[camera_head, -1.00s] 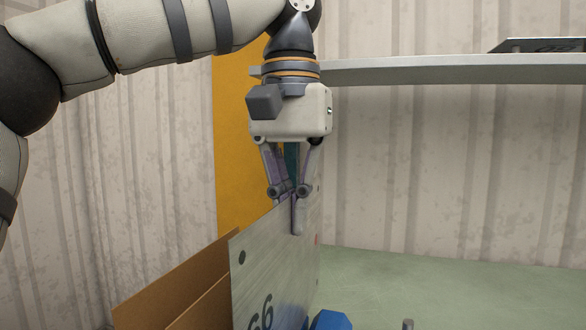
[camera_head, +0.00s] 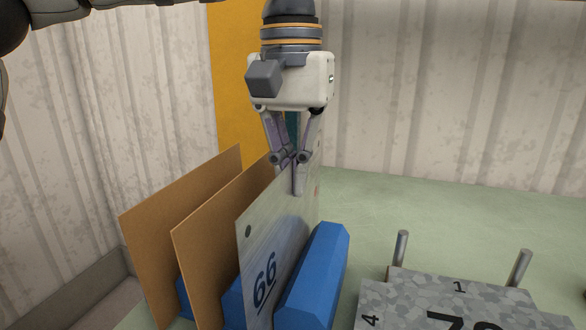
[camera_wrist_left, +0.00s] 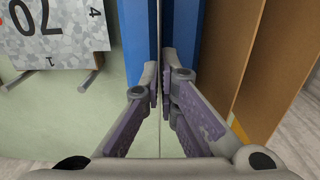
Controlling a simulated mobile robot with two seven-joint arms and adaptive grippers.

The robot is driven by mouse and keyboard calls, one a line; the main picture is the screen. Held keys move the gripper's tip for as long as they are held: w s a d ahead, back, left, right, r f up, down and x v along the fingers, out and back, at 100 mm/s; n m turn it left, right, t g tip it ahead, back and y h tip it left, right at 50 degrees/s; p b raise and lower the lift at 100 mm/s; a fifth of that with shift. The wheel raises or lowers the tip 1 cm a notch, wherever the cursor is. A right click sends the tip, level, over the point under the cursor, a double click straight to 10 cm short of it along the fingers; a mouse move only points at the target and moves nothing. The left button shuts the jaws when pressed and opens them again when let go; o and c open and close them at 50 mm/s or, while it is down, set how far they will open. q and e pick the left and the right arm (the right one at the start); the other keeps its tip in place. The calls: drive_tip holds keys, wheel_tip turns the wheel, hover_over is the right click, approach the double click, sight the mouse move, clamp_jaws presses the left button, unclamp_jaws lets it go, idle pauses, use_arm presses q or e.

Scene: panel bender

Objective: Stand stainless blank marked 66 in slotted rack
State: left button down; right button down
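The stainless blank marked 66 (camera_head: 262,262) is a grey metal sheet standing upright in the head view. My left gripper (camera_head: 297,188) is shut on its top edge from above. The blank is between blue blocks of the slotted rack (camera_head: 316,278), just right of two brown panels. In the left wrist view the fingers (camera_wrist_left: 160,95) pinch the thin edge of the blank, with blue rack (camera_wrist_left: 136,45) on both sides. The blank's bottom edge is hidden, so I cannot tell whether it touches the slot floor. My right gripper is not in view.
Two brown panels (camera_head: 152,220) stand upright left of the blank, close to it. A speckled block marked 70 (camera_head: 450,295) with two metal pins lies at the right. The green surface (camera_head: 420,210) behind is clear.

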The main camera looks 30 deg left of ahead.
use_arm(q)
drive_tip(key=shift+f, duration=0.65)
drive_tip(key=c, duration=2.3)
unclamp_jaws()
drive_tip(key=o, duration=0.6)
wheel_tip(320, 180, up, 12)
drive_tip(key=shift+a+f, duration=0.1)
